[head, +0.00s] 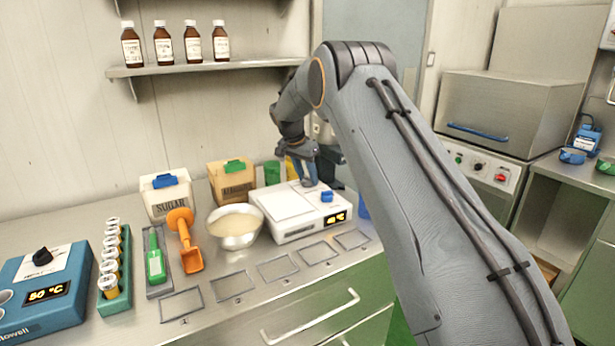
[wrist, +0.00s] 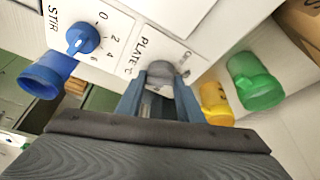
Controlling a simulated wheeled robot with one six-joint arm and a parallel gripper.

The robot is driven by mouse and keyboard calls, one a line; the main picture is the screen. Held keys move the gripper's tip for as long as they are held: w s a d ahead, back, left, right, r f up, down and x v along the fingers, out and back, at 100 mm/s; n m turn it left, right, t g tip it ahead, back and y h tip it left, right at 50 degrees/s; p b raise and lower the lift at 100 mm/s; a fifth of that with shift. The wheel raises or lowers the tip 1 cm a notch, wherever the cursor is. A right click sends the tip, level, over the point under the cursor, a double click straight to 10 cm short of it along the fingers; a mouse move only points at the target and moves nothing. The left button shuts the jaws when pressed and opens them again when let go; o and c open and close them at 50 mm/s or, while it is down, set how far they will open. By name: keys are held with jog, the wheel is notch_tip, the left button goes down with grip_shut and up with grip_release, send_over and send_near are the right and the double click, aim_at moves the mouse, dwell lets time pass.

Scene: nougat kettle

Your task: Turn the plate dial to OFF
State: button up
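The white hot plate (head: 290,208) stands on the bench with a lit display (head: 337,217). In the wrist view its PLATE dial, a grey round knob (wrist: 160,70), sits by the "PLATE °C" label. My gripper (wrist: 162,82) is over the panel, its two blue fingers on either side of this knob with little or no gap. I cannot tell whether they press on it. The fingers hide part of the dial's scale, so its setting cannot be read. In the head view my gripper (head: 308,184) reaches down onto the plate and hides the dial.
The blue STIR dial (wrist: 83,38) is close beside the PLATE dial. A yellow cup (wrist: 216,104) and a green cup (wrist: 254,82) stand near my gripper. A steel bowl (head: 235,228) stands left of the plate. Marked squares (head: 278,268) along the bench front are empty.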

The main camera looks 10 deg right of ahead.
jog(key=shift+n, duration=0.5)
jog(key=n+t+y+b, duration=0.1)
jog(key=n, duration=0.2)
jog(key=shift+s+d+n, duration=0.1)
jog(key=shift+n, duration=0.2)
jog(key=shift+n+t+y+b, duration=0.3)
jog(key=shift+n+y, duration=0.7)
jog(key=shift+n, duration=1.2)
jog(key=o, duration=1.1)
jog(key=shift+c, duration=0.2)
jog(key=shift+r, duration=0.1)
jog(key=b+v, duration=0.2)
jog(key=v, duration=0.5)
jog(key=shift+s+r, duration=0.2)
jog(key=shift+r, duration=0.05)
